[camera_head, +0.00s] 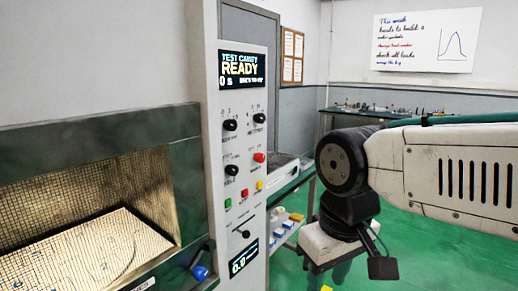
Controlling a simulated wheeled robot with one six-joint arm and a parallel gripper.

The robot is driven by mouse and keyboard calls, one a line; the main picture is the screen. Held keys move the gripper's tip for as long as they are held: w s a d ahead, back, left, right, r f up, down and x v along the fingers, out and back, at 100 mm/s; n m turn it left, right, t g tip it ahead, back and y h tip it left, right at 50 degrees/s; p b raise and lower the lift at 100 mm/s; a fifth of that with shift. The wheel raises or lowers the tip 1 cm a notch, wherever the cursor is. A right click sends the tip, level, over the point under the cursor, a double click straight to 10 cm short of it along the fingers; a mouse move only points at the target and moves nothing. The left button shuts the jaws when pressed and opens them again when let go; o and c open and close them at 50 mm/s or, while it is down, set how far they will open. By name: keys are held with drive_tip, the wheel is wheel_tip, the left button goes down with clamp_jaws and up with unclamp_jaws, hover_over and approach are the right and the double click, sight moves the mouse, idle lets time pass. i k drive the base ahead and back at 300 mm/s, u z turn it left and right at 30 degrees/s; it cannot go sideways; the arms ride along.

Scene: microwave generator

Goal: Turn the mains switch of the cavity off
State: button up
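The cavity (110,205) is the open, mesh-lined chamber at left, with a pale plate (75,255) inside. Its control panel (214,60) has a lit display (242,68) reading "TEST CAVITY READY". Black knobs sit at upper left (230,125), upper right (260,118) and lower left (231,170), with a red knob (259,157) at lower right. The labels are too small to read, so I cannot tell which is the mains switch. My gripper (330,268) hangs right of the panel, apart from it. Its fingers are mostly hidden and cut off.
Small green (228,203), red (244,193) and yellow (259,185) buttons sit below the knobs, above a small lower display (243,258). A blue knob (200,272) sticks out at the cavity's lower right. A bench with coloured blocks (288,222) stands behind the panel. Green floor is open at right.

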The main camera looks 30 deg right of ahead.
sight(259, 158)
drive_tip(key=u, duration=0.25)
drive_tip(key=i, duration=0.25)
drive_tip(key=z, duration=0.35)
drive_tip(key=k, duration=0.5)
drive_tip(key=z, duration=1.8)
drive_tip(key=i, duration=1.05)
drive_tip(key=u, duration=2.3)
